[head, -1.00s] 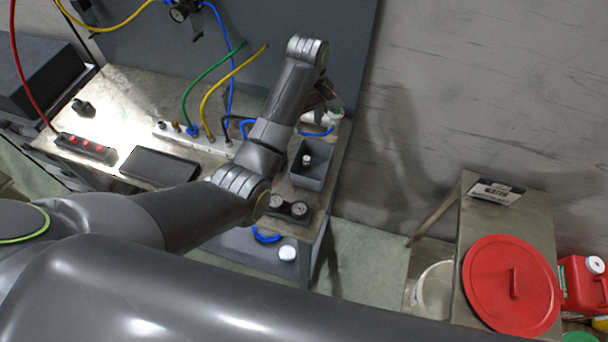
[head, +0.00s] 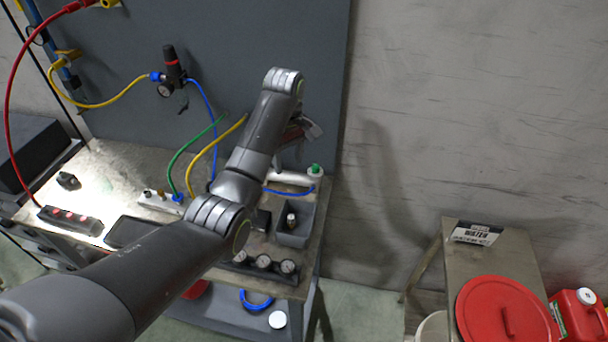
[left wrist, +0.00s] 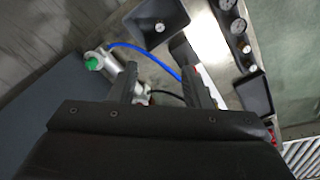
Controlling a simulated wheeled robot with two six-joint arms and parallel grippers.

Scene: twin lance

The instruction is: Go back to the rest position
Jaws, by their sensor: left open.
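My left arm reaches over the workbench (head: 120,165) from the left. Its left gripper (head: 303,131) shows only in part in the head view, behind the forearm near the grey back panel. In the left wrist view, the two fingers of the left gripper (left wrist: 160,88) are apart, with nothing held between them. A silver cylinder with a green end (left wrist: 105,65) lies beyond and left of the fingers, with a blue hose (left wrist: 150,55) running from it. The cylinder also shows in the head view (head: 300,177), below the gripper. My right gripper is in neither current view.
A grey bin (head: 293,239) and several gauges (head: 263,262) are on the bench's right part. A pressure regulator (head: 170,78) and hoses are at the back panel (head: 265,35). A side table (head: 455,270) with a red lid (head: 505,310) stands at the right, across a floor gap.

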